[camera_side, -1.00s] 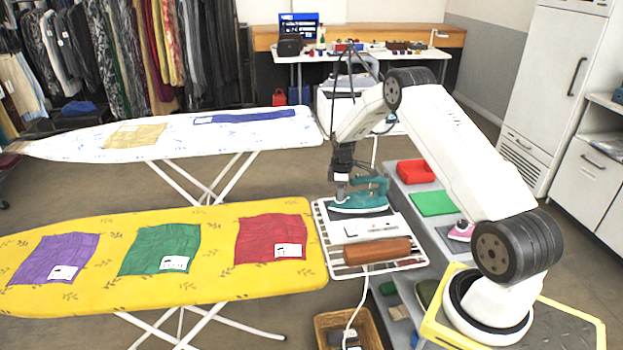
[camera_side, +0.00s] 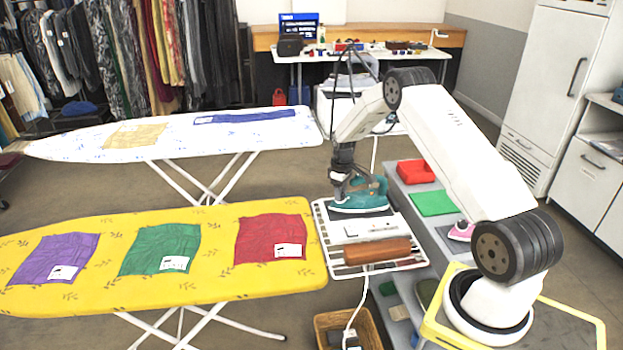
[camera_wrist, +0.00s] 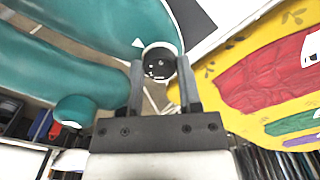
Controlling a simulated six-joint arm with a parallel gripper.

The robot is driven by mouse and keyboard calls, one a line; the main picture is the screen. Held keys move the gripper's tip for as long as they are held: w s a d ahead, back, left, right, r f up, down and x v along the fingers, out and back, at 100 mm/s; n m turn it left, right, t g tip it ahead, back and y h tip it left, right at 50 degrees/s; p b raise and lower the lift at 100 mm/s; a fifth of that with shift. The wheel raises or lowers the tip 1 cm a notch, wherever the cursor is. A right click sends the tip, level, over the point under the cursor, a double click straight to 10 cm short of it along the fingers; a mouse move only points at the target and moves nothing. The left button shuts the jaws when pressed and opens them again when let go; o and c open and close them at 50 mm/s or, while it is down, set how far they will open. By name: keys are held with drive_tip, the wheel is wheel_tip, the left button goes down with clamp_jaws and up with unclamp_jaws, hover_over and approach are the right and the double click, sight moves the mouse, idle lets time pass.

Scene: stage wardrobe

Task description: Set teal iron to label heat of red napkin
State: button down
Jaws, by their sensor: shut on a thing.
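The teal iron (camera_side: 362,205) rests flat on the white wire rack beside the yellow board. In the wrist view its teal body (camera_wrist: 95,22) fills the top left, with a white triangle mark beside a round black dial (camera_wrist: 160,62). The dial bears small white marks, too small to read. My gripper (camera_wrist: 163,85) is shut on the dial, one finger on each side. The red napkin (camera_side: 262,240) lies flat on the yellow board, with a white label (camera_side: 289,250) near its lower right corner. The label's symbols are not legible.
The yellow ironing board (camera_side: 215,285) also carries a green napkin (camera_side: 160,248) and a purple one (camera_side: 55,258). A brown bar (camera_side: 377,250) lies on the rack (camera_side: 428,262) near the iron. A white cord (camera_side: 357,305) hangs below. A wicker basket (camera_side: 322,318) stands underneath.

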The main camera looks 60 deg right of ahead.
drive_tip(key=shift+c, duration=1.4)
unclamp_jaws()
drive_tip(key=shift+r, duration=3.95)
drive_tip(key=shift+a, duration=0.1)
